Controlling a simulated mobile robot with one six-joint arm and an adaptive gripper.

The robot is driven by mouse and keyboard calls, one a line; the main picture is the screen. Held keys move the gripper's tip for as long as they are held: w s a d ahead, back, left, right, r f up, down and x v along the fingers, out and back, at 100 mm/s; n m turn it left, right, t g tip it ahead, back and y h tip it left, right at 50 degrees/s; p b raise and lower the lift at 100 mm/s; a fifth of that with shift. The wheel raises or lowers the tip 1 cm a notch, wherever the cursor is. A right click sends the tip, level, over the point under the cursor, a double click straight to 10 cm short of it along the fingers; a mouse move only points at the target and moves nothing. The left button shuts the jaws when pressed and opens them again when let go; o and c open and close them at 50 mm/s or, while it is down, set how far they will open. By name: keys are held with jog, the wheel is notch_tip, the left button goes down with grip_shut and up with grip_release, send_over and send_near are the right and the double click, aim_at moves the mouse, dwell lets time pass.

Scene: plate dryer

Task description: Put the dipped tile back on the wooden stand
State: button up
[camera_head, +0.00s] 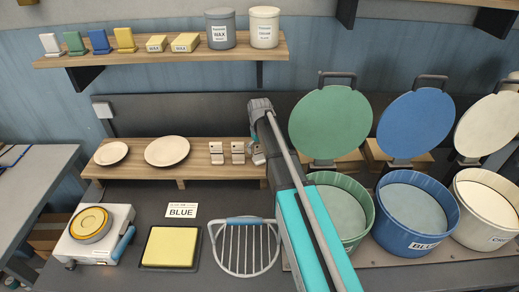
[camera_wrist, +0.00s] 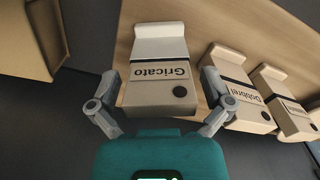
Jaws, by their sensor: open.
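A beige tile (camera_wrist: 158,90) marked "Gricato" with a dark dot sits on the wooden stand (camera_wrist: 210,35) in the wrist view. My gripper (camera_wrist: 158,78) is open, one finger on each side of this tile; I cannot tell whether the fingers touch it. Two similar tiles, a middle one (camera_wrist: 240,100) and an outer one (camera_wrist: 285,100), stand to its right. In the head view the wooden stand (camera_head: 200,172) carries small tiles (camera_head: 216,153) near its right end, and my arm partly hides the rightmost tile (camera_head: 258,156). My fingers are hidden there. No coloured glaze shows on the tiles.
Two plates (camera_head: 167,151) lie on the stand's left part. Green (camera_head: 357,215), blue (camera_head: 418,215) and cream (camera_head: 487,215) buckets with raised lids stand right. A wire rack (camera_head: 245,250), yellow pad (camera_head: 170,247), "BLUE" card (camera_head: 181,211) and round-topped device (camera_head: 92,232) are in front.

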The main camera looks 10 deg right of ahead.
jog(key=shift+r, duration=0.1)
notch_tip(320, 180, up, 12)
jog(key=p, duration=1.2)
dwell(0.8)
jog(key=s+m, duration=0.2)
jog(key=s, duration=2.1)
jog(key=shift+s, duration=0.25)
